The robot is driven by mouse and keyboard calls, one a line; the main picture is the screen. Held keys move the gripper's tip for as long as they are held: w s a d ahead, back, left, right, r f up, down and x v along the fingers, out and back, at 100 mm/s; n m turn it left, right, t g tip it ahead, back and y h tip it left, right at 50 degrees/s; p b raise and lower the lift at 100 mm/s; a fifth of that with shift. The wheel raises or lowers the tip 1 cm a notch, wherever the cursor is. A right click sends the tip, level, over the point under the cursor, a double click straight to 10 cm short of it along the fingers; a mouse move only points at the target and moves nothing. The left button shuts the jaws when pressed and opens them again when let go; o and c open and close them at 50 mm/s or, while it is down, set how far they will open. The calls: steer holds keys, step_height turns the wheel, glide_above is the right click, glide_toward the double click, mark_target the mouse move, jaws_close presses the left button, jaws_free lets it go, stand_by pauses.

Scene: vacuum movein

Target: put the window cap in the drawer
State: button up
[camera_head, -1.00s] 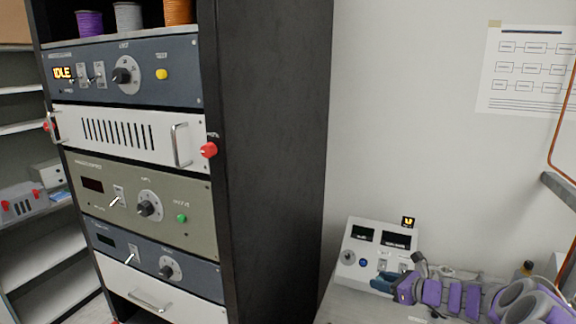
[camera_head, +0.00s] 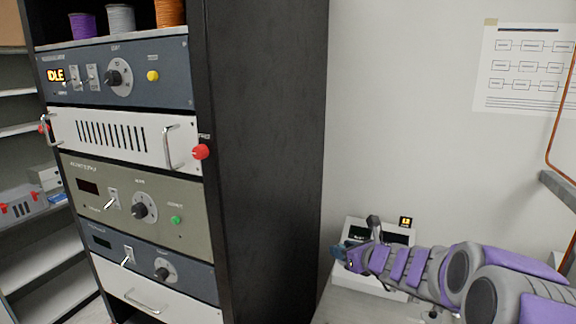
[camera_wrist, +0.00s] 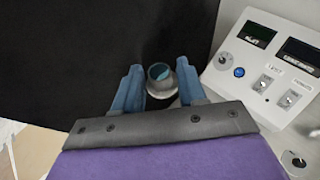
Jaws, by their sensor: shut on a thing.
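My gripper (camera_wrist: 160,85) has two blue fingers shut on the window cap (camera_wrist: 162,91), a small round grey piece with a teal inside. In the head view my gripper (camera_head: 343,252) is at the lower middle, right of the rack, in front of a white control box; the cap is too small to make out there. A white drawer front (camera_head: 180,308) with one bar handle is at the bottom of the rack, left of my gripper. It looks shut, and its lower edge is cut off by the frame.
The tall black rack (camera_head: 262,150) stands between my gripper and the drawer front. Its vented white panel (camera_head: 85,130) has two handles and red knobs. The control box (camera_wrist: 262,65) sits on the bench close to my gripper. Wall shelves (camera_head: 35,260) are at far left.

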steer(key=s, duration=0.1)
steer(key=s+a+m+h, duration=0.1)
steer(key=s, duration=0.1)
steer(key=s+m+h, duration=0.1)
steer(key=s, duration=0.1)
steer(key=shift+a+f+t, duration=0.2)
steer(key=shift+a+t, duration=0.05)
steer(key=shift+t, duration=0.15)
